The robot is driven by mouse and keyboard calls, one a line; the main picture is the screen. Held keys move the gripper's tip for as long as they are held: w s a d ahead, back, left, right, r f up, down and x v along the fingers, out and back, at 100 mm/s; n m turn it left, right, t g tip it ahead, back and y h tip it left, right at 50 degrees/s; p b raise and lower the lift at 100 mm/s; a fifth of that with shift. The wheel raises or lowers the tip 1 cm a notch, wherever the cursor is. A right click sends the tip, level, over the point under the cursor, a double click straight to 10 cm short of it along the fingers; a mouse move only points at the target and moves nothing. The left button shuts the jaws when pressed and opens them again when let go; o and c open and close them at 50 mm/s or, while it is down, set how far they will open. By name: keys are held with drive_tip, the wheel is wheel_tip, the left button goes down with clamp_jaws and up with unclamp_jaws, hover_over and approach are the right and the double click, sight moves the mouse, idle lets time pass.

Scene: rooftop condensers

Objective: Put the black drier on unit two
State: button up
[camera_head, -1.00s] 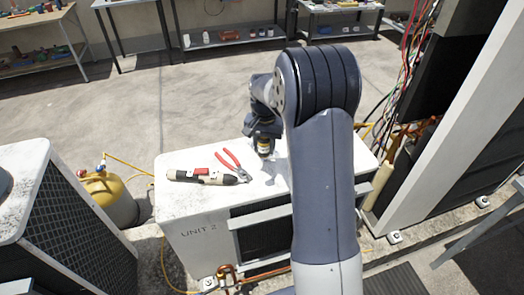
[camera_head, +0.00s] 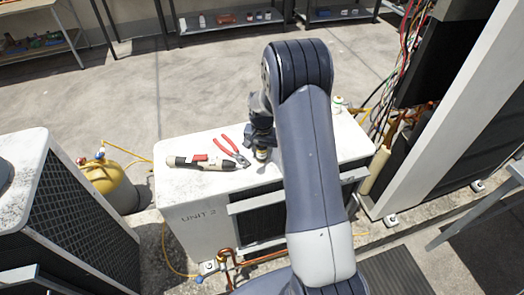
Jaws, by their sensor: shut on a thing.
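Unit two (camera_head: 190,194) is a white condenser marked "UNIT 2", with a weathered flat top and a dark front grille. My gripper (camera_head: 261,146) points down over the middle of this top, partly beside my own arm. It is shut on the black drier (camera_head: 261,155), a small upright dark cylinder with a pale yellowish band. The drier's lower end is at or just above the top; I cannot tell if it touches. Its upper part is hidden by the jaws.
Red-handled pliers (camera_head: 233,150) and a dark-and-cream tool (camera_head: 200,162) lie just left of the drier. A small pale can (camera_head: 337,103) stands at the far right of the top. My arm hides much of the right side.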

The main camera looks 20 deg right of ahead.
drive_tip(key=shift+f, duration=0.1)
drive_tip(key=o, duration=1.2)
drive_tip(key=shift+c, duration=0.2)
wheel_tip(320, 180, up, 12)
drive_tip(key=shift+r+b, duration=0.1)
drive_tip(key=shift+b, duration=0.4)
